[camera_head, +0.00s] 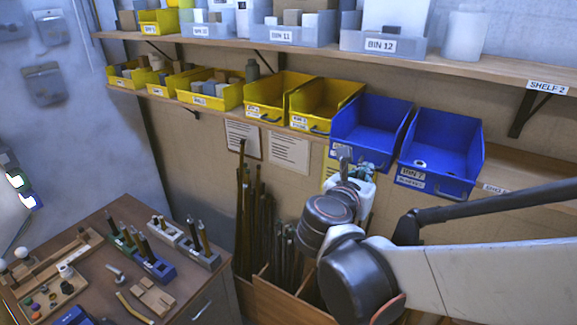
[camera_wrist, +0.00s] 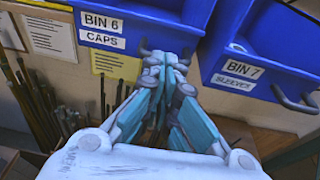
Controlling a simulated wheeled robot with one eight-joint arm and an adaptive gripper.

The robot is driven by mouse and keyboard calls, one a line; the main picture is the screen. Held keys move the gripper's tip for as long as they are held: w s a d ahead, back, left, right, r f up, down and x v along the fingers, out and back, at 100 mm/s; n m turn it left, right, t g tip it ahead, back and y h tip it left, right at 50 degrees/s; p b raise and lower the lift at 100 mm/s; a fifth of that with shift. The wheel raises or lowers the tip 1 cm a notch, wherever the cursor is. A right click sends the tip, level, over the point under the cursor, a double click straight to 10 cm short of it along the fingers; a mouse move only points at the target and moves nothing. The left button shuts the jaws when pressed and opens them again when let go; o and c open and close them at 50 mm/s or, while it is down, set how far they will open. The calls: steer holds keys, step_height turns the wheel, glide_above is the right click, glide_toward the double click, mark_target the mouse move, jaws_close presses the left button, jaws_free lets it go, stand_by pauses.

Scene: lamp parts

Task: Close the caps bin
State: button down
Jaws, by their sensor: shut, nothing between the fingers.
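The caps bin (camera_head: 372,112) is a blue open-topped bin at the right of the lower shelf. It projects forward past the shelf's front edge. In the wrist view its blue front (camera_wrist: 150,22) fills the top middle, with a white label reading BIN 6 CAPS (camera_wrist: 102,30). My gripper (camera_wrist: 165,60) is shut and empty, its fingertips close against the lower front of this bin by the dark handle. Whether they touch cannot be told. In the head view my gripper (camera_head: 346,158) hides part of the bin's front and label.
Blue BIN 7, sleeves (camera_head: 440,135), stands just right of the caps bin and also projects. Yellow bins (camera_head: 278,95) line the shelf to the left. A loaded upper shelf (camera_head: 470,68) runs above. Rods (camera_head: 243,215) stand below, and a bench (camera_head: 110,215) with parts is at lower left.

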mark_target(374, 158)
steer(key=x, duration=0.3)
steer(key=r+b+x, duration=0.1)
steer(key=x, duration=0.2)
steer(key=r+b+x, duration=0.1)
steer(key=x, duration=0.2)
steer(key=shift+w+d, duration=0.45)
steer(key=shift+w, duration=0.05)
steer(key=shift+s, duration=0.1)
steer(key=shift+r, duration=0.1)
